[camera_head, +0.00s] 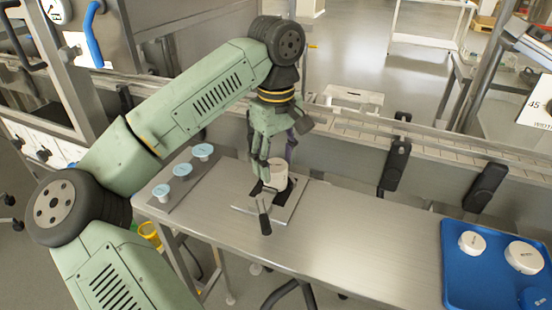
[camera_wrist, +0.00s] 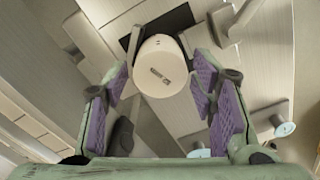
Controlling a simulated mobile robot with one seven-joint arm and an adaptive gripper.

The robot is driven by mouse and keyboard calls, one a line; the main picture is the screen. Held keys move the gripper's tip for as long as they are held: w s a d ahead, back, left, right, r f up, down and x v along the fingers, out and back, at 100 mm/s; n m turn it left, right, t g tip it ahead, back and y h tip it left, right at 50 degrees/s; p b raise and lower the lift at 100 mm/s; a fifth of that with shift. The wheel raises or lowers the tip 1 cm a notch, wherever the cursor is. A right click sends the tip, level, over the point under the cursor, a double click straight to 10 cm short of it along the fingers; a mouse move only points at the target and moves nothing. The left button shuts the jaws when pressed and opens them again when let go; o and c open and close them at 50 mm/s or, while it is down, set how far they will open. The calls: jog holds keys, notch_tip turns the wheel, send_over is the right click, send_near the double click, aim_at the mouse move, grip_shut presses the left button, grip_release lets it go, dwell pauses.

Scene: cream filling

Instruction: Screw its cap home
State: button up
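A white jar (camera_head: 278,172) stands upright in a dark clamp fixture on a pale plate (camera_head: 290,207). Its round white top with a small printed mark shows in the wrist view (camera_wrist: 158,62); I cannot tell how tightly a cap sits on it. My gripper (camera_head: 270,165) points down over the jar. In the wrist view its purple-padded fingers (camera_wrist: 163,85) are spread on both sides of the jar, with gaps visible. In the head view the fingers partly hide the jar.
The fixture's dark handle (camera_head: 264,213) sticks out in front. A blue tray (camera_head: 470,285) with round white containers lies right. Dark brackets (camera_head: 397,165) line the rear conveyor.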

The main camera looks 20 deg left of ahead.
jog(key=shift+o, duration=0.4)
jog(key=n+b, duration=0.1)
jog(key=n, duration=0.3)
jog(key=shift+f, duration=0.1)
jog(key=shift+n, duration=0.9)
jog(key=n+b, duration=0.1)
jog(key=n, duration=0.1)
jog(key=shift+n, duration=0.4)
jog(key=n, duration=0.3)
